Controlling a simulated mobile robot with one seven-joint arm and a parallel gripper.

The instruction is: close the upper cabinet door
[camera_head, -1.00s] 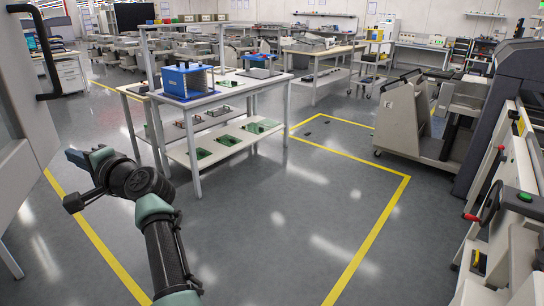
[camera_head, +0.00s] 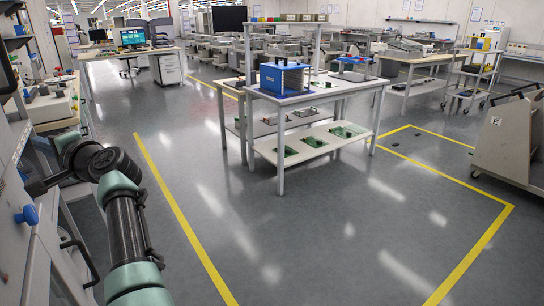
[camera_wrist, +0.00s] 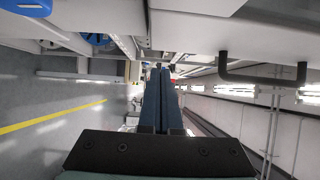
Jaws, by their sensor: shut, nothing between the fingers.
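A light grey panel with a black bar handle (camera_wrist: 262,78) shows at the upper right of the wrist view; it looks like a cabinet door. In the wrist view my gripper (camera_wrist: 159,72) is shut and empty, with its dark blue fingers together. The handle is to the right of the fingers and apart from them. In the head view a grey cabinet front (camera_head: 18,262) stands at the left edge, with a black handle (camera_head: 76,258) low on it. My arm's wrist is close to this front; the fingers are not clear there. How far the upper door is open cannot be told.
A blue knob (camera_head: 28,215) sticks out at the left. A bench (camera_head: 62,125) with equipment stands behind my arm. A white table (camera_head: 270,98) with a blue rack (camera_head: 283,78) stands mid-view. The grey floor with yellow lines (camera_head: 185,220) is clear in front.

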